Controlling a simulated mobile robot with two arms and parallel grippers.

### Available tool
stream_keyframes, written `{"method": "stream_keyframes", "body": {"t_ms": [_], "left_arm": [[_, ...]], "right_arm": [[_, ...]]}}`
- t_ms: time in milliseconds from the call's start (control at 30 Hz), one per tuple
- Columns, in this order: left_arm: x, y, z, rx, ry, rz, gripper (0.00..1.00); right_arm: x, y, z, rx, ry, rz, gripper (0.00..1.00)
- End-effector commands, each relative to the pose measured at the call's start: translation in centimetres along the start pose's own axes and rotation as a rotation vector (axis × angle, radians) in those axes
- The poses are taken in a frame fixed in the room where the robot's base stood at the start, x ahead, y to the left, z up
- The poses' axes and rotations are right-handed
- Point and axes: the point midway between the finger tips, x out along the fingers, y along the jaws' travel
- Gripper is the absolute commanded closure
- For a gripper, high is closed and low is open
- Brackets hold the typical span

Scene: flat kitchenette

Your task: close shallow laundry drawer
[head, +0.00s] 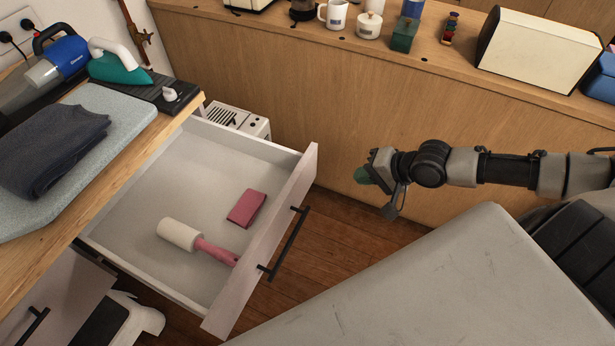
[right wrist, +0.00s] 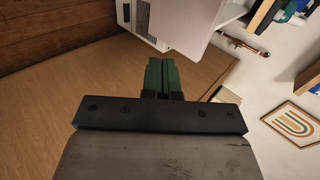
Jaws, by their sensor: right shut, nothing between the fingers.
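The shallow laundry drawer (head: 272,235) stands pulled far out from under the wooden counter at the left of the head view. Its white front has a black bar handle (head: 284,243). Inside lie a lint roller (head: 180,234) with a pink handle and a folded dark pink cloth (head: 246,208). My right gripper (head: 362,175) is shut and empty, to the right of the drawer front and apart from it. In the right wrist view its green fingertips (right wrist: 161,74) are together, with a white panel beyond them. My left gripper is not in view.
A second drawer front (head: 55,300) is below at the left. An ironing pad (head: 115,125) with a folded dark garment and an iron (head: 120,68) are on the counter. A long wooden cabinet (head: 300,90) runs behind my right arm. Bare floor shows between it and the drawer.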

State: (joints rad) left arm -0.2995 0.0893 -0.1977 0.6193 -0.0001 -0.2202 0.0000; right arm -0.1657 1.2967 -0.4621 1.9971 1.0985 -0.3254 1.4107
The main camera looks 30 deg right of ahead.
Motion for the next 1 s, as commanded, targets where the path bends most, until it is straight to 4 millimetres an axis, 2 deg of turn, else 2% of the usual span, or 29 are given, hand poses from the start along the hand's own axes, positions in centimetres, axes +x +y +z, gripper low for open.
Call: {"method": "stream_keyframes", "body": {"t_ms": [100, 267, 433, 700, 800, 1000], "left_arm": [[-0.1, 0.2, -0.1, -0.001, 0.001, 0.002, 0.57], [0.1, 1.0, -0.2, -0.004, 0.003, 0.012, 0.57], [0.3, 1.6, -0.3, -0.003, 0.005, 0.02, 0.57], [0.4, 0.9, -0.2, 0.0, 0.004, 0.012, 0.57], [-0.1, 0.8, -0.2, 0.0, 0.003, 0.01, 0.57], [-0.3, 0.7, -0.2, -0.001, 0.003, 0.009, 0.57]], "right_arm": [[-0.6, -0.9, 0.9, 0.034, -0.027, 0.001, 1.0], [0.8, -0.9, 0.9, 0.042, -0.028, -0.003, 1.0], [4.0, -1.1, 1.0, 0.041, -0.028, -0.006, 1.0], [9.6, -1.0, 1.2, 0.037, -0.029, -0.002, 1.0], [10.6, -2.5, 1.1, 0.035, -0.028, -0.004, 1.0], [12.0, -3.5, 1.1, 0.035, -0.027, 0.0, 1.0]]}}
